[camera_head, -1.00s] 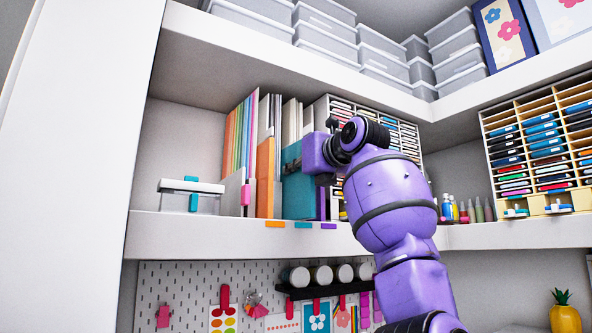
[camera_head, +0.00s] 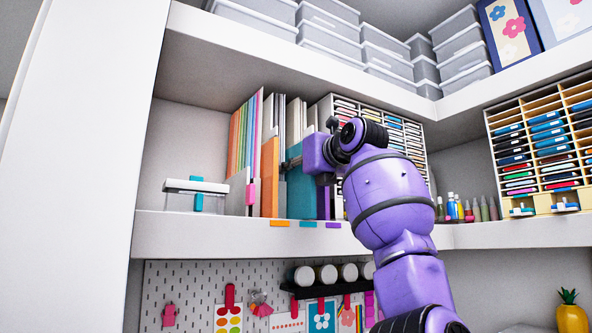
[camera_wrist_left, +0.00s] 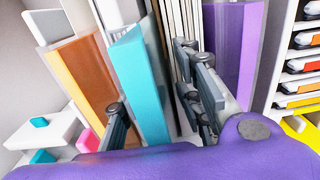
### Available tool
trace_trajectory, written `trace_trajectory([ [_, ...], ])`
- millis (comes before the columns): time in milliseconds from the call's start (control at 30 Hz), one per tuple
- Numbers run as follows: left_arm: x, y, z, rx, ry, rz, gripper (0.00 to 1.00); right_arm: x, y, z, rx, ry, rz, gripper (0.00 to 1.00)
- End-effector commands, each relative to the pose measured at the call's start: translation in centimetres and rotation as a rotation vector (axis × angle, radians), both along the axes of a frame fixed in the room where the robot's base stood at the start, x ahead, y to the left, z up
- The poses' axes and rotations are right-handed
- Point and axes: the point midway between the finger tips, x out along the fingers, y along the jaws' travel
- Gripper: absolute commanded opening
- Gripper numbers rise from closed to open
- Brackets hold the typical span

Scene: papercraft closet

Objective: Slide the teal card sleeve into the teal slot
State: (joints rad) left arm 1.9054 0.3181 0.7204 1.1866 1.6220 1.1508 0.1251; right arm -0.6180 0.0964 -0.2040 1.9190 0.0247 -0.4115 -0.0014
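The teal card sleeve (camera_head: 301,188) stands upright on the shelf between the orange sleeve (camera_head: 269,180) and the purple sleeve (camera_head: 323,202), above the teal label (camera_head: 307,224) on the shelf edge. In the left wrist view the teal sleeve (camera_wrist_left: 140,80) stands between the two fingers of my left gripper (camera_wrist_left: 158,110). The fingers are spread, one on each side, with a clear gap on the right side. In the head view my left gripper (camera_head: 293,163) is at the sleeve's upper part and partly covers it. How deep the sleeve sits is hard to tell. My right gripper is not in view.
The purple sleeve (camera_wrist_left: 236,45) and orange sleeve (camera_wrist_left: 82,75) stand close on either side. The shelf edge (camera_head: 200,228) runs below.

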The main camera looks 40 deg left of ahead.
Motion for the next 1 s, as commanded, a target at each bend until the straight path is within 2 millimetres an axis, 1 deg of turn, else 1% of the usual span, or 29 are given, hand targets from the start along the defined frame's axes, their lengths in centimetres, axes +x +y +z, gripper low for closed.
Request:
trace_trajectory([
  [133, 0.1, -0.3, -0.2, -0.002, 0.004, -0.001, 0.33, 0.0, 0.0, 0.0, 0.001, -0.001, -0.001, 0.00],
  [267, -0.4, -1.9, -0.1, -0.001, 0.001, -0.002, 0.33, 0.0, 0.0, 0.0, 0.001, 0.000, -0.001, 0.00],
  [500, -1.9, -6.9, 0.0, 0.000, 0.000, -0.003, 0.33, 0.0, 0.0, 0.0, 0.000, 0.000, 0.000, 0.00],
  [600, -2.4, -8.8, 0.0, 0.001, -0.001, -0.004, 0.33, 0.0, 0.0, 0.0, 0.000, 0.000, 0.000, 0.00],
  [700, -2.9, -10.2, 0.0, 0.001, -0.001, -0.002, 0.33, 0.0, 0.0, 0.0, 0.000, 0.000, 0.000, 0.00],
  [800, -3.2, -11.1, 0.1, 0.001, -0.001, -0.001, 0.33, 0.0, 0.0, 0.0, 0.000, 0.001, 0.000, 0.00],
  [1000, -3.4, -11.6, 0.0, 0.000, 0.000, 0.000, 0.33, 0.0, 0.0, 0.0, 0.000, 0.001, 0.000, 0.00],
])
